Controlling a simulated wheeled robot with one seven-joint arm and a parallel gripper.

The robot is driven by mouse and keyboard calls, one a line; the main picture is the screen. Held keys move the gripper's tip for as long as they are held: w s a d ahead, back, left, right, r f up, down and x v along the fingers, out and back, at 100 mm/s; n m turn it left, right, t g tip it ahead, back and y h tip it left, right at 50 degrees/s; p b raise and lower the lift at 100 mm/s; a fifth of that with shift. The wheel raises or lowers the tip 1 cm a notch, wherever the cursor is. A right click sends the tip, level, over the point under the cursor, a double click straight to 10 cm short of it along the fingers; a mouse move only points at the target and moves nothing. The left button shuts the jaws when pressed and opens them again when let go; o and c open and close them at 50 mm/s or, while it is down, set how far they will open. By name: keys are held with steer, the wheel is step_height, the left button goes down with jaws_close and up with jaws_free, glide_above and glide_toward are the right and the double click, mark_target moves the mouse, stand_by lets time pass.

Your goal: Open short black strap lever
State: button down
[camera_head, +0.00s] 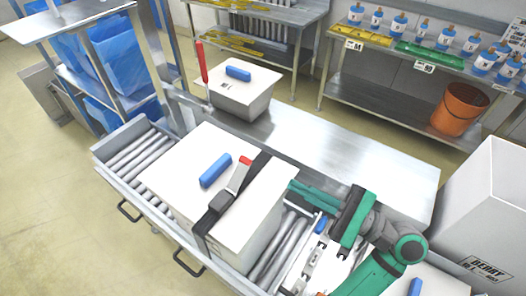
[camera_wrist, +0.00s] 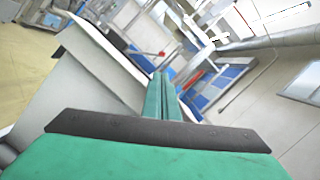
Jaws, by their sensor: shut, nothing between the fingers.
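A large white box (camera_head: 265,222) lies on the roller conveyor with a black strap (camera_head: 205,222) across its lid. The strap carries a short grey lever (camera_head: 237,179) with a red tip, lying low along the strap near the middle of the lid. My green gripper (camera_head: 291,186) is at the right side of the box, its fingers pointing left. It is apart from the lever. In the wrist view the two green fingers (camera_wrist: 161,78) lie together with nothing between them. A pale box side (camera_wrist: 85,85) fills the left of that view, with a small red spot beyond the fingertips.
A blue handle (camera_head: 215,170) sits on the lid beside the strap. A smaller box (camera_head: 240,98) with a tall upright red lever (camera_head: 201,62) stands behind. A tall white box (camera_head: 500,190) stands at the right.

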mark_target(239, 174)
steer(key=x, duration=1)
steer(key=shift+w+a, duration=0.1)
steer(key=shift+w, duration=0.15)
steer(key=shift+s+r, duration=0.1)
